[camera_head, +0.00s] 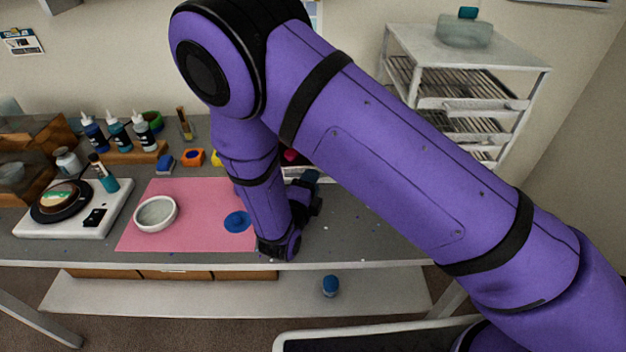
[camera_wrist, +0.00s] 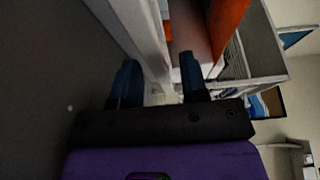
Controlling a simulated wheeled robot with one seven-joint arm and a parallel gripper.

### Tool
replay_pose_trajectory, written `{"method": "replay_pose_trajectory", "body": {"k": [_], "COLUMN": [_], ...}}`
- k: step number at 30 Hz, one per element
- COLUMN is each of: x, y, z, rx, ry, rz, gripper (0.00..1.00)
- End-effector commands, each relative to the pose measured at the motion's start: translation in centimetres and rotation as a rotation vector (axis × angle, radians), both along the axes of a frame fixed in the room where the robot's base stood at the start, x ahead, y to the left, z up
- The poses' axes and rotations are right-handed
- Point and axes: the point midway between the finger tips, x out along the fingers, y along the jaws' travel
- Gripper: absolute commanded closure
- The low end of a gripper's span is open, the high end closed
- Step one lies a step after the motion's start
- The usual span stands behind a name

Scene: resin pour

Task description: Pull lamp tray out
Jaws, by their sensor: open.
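My gripper (camera_wrist: 158,80) shows in the wrist view with its two blue fingers apart. A pale, narrow edge (camera_wrist: 150,40) runs between the fingers; it may be the lamp tray's front, but I cannot tell for sure. Whether the fingers touch it is unclear. In the head view my gripper (camera_head: 311,179) is low over the grey table, just right of the pink mat, and my arm covers most of what lies behind it. The lamp and its tray cannot be made out clearly there.
The pink mat (camera_head: 190,225) holds a white bowl (camera_head: 156,213) and a blue disc (camera_head: 237,222). A white scale (camera_head: 108,214) stands left, with bottles (camera_head: 118,130) behind. A white drying rack (camera_head: 460,55) stands at right. The table's front right (camera_head: 370,240) is mostly clear.

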Motion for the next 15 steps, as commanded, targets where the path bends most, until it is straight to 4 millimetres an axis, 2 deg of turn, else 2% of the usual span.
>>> {"method": "replay_pose_trajectory", "body": {"k": [6,14,15], "x": [1.17,1.26,1.26], "y": [-0.54,-0.58,-0.59], "z": [0.00,0.01,0.01], "rx": [0.000,-0.001,-0.001], "ry": [0.001,0.000,0.000], "rz": [0.000,0.000,0.000], "gripper": [0.60,0.60,0.66]}}
